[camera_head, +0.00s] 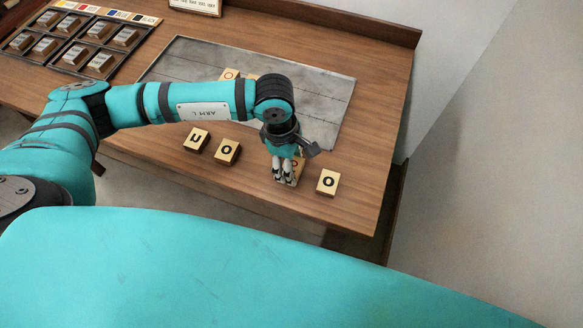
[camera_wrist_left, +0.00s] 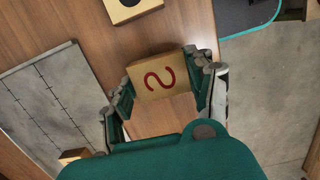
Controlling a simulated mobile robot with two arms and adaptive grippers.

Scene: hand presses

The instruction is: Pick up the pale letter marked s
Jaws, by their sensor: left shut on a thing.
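The pale letter block (camera_wrist_left: 158,77) with a red s on its top face sits between the fingers of my left gripper (camera_wrist_left: 163,92) in the left wrist view. The fingers are shut on its two sides. In the head view my left gripper (camera_head: 285,176) is low over the front right part of the table, and the pale block (camera_head: 297,172) shows only partly behind the fingers. Whether it rests on the table or is lifted, I cannot tell. My right gripper is not in view.
A pale block marked o (camera_head: 327,182) stands just right of the gripper. Two more letter blocks, (camera_head: 227,151) and (camera_head: 196,140), stand to its left. A grey plate (camera_head: 330,95) lies behind, with another block (camera_head: 230,74) on it. A sectioned tray (camera_head: 73,57) is far left.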

